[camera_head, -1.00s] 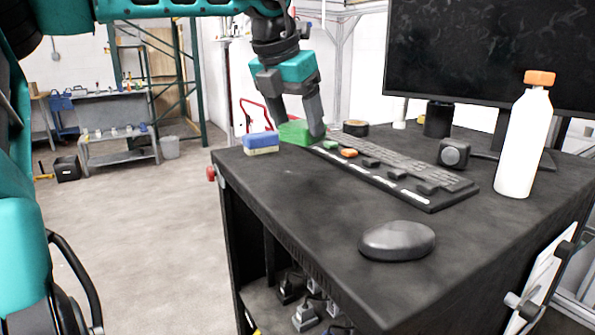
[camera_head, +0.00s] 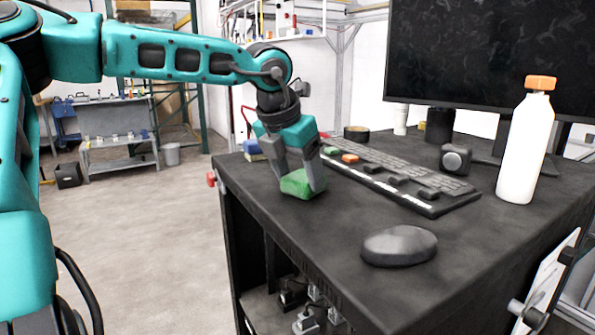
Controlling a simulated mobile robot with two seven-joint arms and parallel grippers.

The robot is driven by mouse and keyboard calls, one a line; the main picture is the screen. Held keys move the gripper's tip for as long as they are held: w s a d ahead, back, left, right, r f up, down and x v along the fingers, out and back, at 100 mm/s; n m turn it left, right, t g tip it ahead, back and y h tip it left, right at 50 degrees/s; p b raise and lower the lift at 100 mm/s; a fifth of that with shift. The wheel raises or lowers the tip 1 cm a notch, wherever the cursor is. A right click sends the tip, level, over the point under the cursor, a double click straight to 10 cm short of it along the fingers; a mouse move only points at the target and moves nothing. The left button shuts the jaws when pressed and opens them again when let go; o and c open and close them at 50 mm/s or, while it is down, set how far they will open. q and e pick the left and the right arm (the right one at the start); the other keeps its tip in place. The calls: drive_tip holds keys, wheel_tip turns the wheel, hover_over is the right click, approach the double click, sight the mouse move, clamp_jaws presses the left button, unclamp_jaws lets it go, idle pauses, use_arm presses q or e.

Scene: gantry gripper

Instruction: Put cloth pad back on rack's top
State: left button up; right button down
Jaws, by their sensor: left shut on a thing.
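A green pad (camera_head: 301,185), which appears to be the cloth pad, is between the fingers of my left gripper (camera_head: 300,178). The gripper points down and is shut on the pad. The pad is at or just above the black top of the rack (camera_head: 290,215), near its left edge. I cannot tell whether the pad touches the top. The fingers hide part of it. My right gripper is not in view.
A blue and pale yellow sponge (camera_head: 253,150) lies behind my left gripper, partly hidden. A keyboard (camera_head: 410,178), a mouse (camera_head: 399,245), a white bottle (camera_head: 525,145) and a monitor (camera_head: 490,55) stand to the right. The front left of the top is clear.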

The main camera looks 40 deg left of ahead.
use_arm(q)
drive_tip(key=o, duration=1)
drive_tip(key=shift+r, duration=0.5)
drive_tip(key=v, duration=1.1)
drive_tip(key=shift+s+p, duration=0.2)
drive_tip(key=shift+p, duration=0.2)
